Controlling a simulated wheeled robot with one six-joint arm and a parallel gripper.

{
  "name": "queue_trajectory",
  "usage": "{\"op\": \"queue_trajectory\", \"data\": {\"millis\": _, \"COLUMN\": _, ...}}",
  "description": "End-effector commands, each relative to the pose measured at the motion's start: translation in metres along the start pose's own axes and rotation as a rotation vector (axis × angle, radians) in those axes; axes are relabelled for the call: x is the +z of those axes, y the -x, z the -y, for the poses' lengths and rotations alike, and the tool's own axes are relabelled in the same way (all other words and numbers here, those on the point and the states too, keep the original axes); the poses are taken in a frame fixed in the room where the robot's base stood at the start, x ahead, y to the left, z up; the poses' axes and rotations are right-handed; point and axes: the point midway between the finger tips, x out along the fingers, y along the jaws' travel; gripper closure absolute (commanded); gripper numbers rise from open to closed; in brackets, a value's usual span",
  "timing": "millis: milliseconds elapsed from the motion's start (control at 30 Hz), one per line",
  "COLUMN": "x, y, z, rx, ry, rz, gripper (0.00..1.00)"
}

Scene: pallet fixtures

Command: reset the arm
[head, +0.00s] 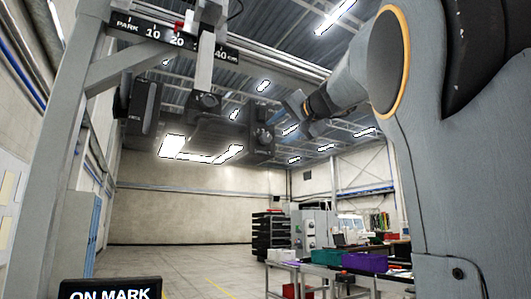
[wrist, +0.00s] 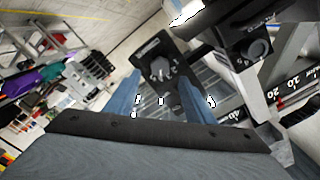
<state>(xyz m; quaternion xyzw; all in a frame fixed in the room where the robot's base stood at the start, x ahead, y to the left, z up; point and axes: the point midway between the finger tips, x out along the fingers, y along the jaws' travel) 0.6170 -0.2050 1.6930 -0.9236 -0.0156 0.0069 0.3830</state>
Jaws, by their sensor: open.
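My gripper (head: 296,116) is raised near the middle of the head view, at the end of my grey arm. In the wrist view its two blue fingers stand apart with nothing held between them (wrist: 159,92). A dark block with a round knob (head: 262,136) hangs to the left of the gripper in the head view. A dark block with a knob (wrist: 160,68) shows beyond and between the fingers in the wrist view; I cannot tell whether they touch it.
A grey gantry (head: 75,130) carries a scale (head: 170,35) marked PARK and cm, with a red pointer (head: 179,27) near 20. Other dark units (head: 140,105) hang from it. An "ON MARK" sign (head: 110,292) is low left. A table with bins (head: 365,262) stands right; central floor is clear.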

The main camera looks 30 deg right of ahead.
Motion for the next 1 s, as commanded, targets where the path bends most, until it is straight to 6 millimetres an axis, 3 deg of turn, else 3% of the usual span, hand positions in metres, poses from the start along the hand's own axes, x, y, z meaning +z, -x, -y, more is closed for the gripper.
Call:
{"op": "queue_trajectory", "data": {"millis": 267, "x": 0.003, "y": -0.002, "z": -0.003, "rx": 0.005, "ry": -0.001, "rz": 0.005, "gripper": 0.51}}
{"op": "queue_trajectory", "data": {"millis": 367, "x": 0.020, "y": -0.012, "z": -0.018, "rx": 0.030, "ry": -0.007, "rz": 0.035, "gripper": 0.51}}
{"op": "queue_trajectory", "data": {"millis": 433, "x": 0.043, "y": -0.023, "z": -0.039, "rx": 0.065, "ry": -0.011, "rz": 0.075, "gripper": 0.51}}
{"op": "queue_trajectory", "data": {"millis": 567, "x": 0.109, "y": -0.045, "z": -0.089, "rx": 0.153, "ry": -0.012, "rz": 0.184, "gripper": 0.51}}
{"op": "queue_trajectory", "data": {"millis": 700, "x": 0.190, "y": -0.059, "z": -0.143, "rx": 0.251, "ry": 0.004, "rz": 0.315, "gripper": 0.51}}
{"op": "queue_trajectory", "data": {"millis": 867, "x": 0.287, "y": -0.058, "z": -0.198, "rx": 0.353, "ry": 0.042, "rz": 0.473, "gripper": 0.51}}
{"op": "queue_trajectory", "data": {"millis": 1000, "x": 0.373, "y": -0.041, "z": -0.242, "rx": 0.431, "ry": 0.092, "rz": 0.621, "gripper": 0.51}}
